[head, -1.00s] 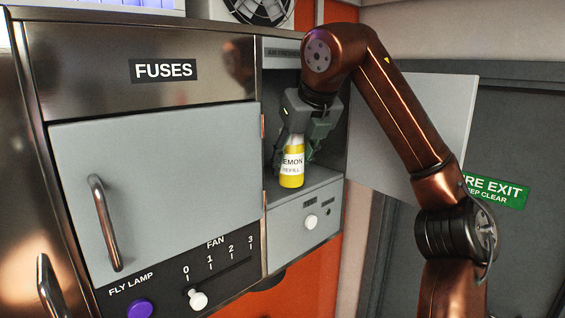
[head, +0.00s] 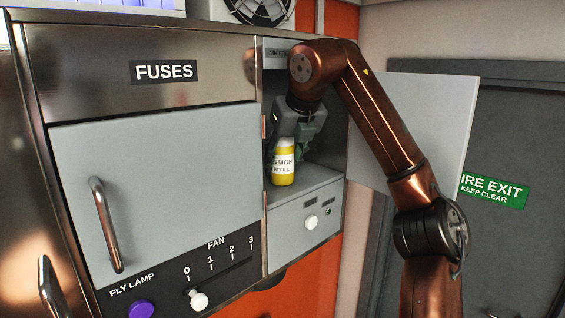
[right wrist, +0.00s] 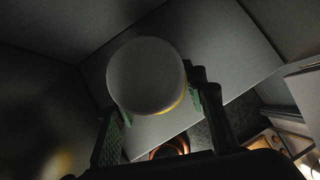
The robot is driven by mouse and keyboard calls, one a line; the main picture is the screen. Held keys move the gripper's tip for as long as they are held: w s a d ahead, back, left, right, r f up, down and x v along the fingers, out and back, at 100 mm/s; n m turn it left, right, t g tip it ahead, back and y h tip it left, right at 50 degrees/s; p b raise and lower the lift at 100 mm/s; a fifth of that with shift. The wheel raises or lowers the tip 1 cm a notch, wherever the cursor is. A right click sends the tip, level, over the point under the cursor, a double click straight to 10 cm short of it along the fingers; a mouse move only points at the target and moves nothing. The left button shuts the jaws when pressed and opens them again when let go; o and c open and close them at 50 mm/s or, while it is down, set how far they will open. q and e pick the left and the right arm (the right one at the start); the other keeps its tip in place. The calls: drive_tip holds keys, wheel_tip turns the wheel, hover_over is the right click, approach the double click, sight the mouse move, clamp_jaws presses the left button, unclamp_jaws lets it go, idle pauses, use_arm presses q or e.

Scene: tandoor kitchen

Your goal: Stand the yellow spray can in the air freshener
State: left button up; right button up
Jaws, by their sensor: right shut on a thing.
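The yellow spray can (head: 284,178) has a white cap and a label reading "LEMON REFILL". It is inside the open air freshener compartment (head: 326,178), nearly upright, near the left wall. Whether its base touches the compartment floor I cannot tell. My right gripper (head: 297,138) is shut on the can near its top, coming from above. In the right wrist view the can's round pale top (right wrist: 146,76) sits between the green-padded fingers (right wrist: 160,120). My left gripper is not in view.
The compartment's door (head: 425,120) stands open to the right, behind my right arm. Below the compartment is a grey panel with a white knob (head: 311,222). To the left is the closed FUSES door (head: 165,190) with a handle. A fan switch (head: 198,300) is below it.

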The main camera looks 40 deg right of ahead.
drive_tip(key=o, duration=1.3)
drive_tip(key=shift+w+f, duration=0.15)
drive_tip(key=shift+w, duration=0.05)
drive_tip(key=shift+o, duration=0.2)
drive_tip(key=shift+s, duration=0.1)
drive_tip(key=shift+a+r, duration=0.1)
drive_tip(key=shift+r, duration=0.35)
drive_tip(key=s+a, duration=0.3)
drive_tip(key=s, duration=0.9)
drive_tip(key=shift+r+b, duration=0.2)
drive_tip(key=shift+b, duration=0.15)
